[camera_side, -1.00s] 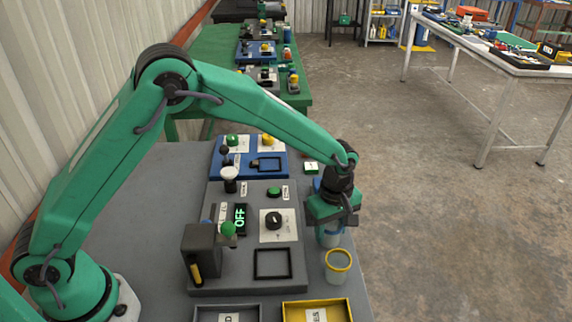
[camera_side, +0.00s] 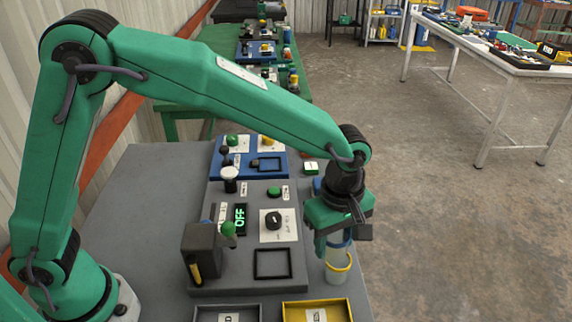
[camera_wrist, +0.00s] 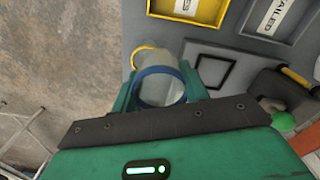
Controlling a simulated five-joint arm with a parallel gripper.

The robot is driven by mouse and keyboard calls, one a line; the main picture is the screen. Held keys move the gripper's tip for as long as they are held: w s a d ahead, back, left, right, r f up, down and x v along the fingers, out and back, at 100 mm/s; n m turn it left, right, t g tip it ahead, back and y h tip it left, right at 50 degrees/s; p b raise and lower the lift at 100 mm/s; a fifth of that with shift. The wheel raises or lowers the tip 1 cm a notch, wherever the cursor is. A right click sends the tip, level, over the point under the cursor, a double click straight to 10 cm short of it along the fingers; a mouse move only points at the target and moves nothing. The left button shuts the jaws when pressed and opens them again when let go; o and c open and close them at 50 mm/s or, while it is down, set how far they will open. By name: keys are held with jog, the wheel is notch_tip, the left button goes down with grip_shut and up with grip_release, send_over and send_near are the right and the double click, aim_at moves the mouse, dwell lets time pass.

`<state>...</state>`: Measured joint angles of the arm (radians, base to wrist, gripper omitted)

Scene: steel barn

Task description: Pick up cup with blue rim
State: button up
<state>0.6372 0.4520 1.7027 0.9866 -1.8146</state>
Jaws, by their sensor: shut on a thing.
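The clear cup with the blue rim (camera_side: 340,243) is between the fingers of my gripper (camera_side: 338,236). In the wrist view its blue rim (camera_wrist: 160,86) faces the camera, with a green finger on each side, and my gripper (camera_wrist: 160,90) is shut on it. A second clear cup with a yellow rim (camera_side: 340,268) is close by at the bench's right edge. The blue-rimmed cup partly hides it, and its yellow rim (camera_wrist: 147,50) shows only in part in the wrist view. I cannot tell whether the cups touch or how high the held cup is.
A grey panel with a dial (camera_side: 273,221), a green-knobbed lever and a black square frame (camera_side: 273,264) lies left of the cups. A yellow tray (camera_side: 317,303) and a grey tray (camera_side: 227,305) are at the front. The bench edge is close on the right.

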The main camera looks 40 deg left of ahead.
jog(key=shift+s+d+r, duration=0.15)
jog(key=shift+s, duration=0.05)
dwell(0.6)
